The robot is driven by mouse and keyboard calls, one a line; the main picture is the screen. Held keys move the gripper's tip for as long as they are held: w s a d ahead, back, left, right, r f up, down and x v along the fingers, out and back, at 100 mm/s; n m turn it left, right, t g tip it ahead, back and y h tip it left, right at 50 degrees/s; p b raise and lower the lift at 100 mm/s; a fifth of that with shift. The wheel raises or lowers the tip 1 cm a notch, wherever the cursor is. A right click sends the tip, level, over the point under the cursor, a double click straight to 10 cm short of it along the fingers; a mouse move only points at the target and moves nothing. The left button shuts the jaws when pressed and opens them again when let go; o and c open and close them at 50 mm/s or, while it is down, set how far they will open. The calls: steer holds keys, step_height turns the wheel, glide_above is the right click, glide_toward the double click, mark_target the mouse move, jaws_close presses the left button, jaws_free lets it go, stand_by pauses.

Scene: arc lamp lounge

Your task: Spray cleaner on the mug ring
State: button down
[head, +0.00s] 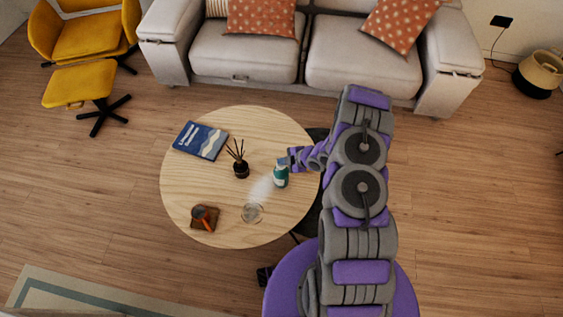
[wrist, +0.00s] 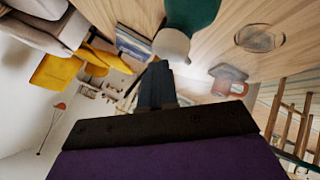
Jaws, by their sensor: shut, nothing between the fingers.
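The green spray bottle (head: 281,177) stands upright on the round wooden table (head: 230,130). Its green body (wrist: 190,12) and pale top (wrist: 172,45) also show in the wrist view. The mug ring (head: 252,213) is a round stain nearer the table's front edge; it shows in the wrist view (wrist: 260,38) too. A whitish mist spreads from the bottle toward the ring. My gripper (head: 289,160) is shut and empty, at the bottle's top; in the wrist view its dark fingertips (wrist: 158,70) are against or very close to the pale top. Exact contact is unclear.
An orange mug (head: 204,215) on a brown coaster, a dark reed diffuser (head: 240,168) and a blue book (head: 201,140) share the table. A grey sofa (head: 245,50) stands behind, yellow seating (head: 85,40) at the left.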

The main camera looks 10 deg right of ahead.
steer(key=shift+r+p, duration=1.45)
steer(key=shift+r, duration=1.45)
steer(key=w+d+r+m+h, duration=0.2)
steer(key=d+r+h, duration=0.15)
steer(key=r, duration=0.35)
steer(key=w+d+r+m+h, duration=0.1)
steer(key=d+r+m+h, duration=0.1)
steer(key=d+r, duration=0.35)
steer(key=s+r+m+g+h, duration=0.25)
steer(key=s+r+m, duration=0.2)
steer(key=r, duration=0.85)
steer(key=s+a+r+m+g+h, duration=0.15)
steer(key=s+r+m, duration=0.35)
steer(key=s+r, duration=0.75)
steer(key=s+a+r+m+g+y, duration=0.1)
steer(key=s+a, duration=0.3)
steer(key=s, duration=0.8)
steer(key=s+a+r+m+g+y, duration=0.1)
steer(key=s+a+r+m, duration=0.3)
steer(key=s, duration=0.8)
steer(key=shift+s+a+g, duration=0.15)
steer(key=shift+g, duration=0.75)
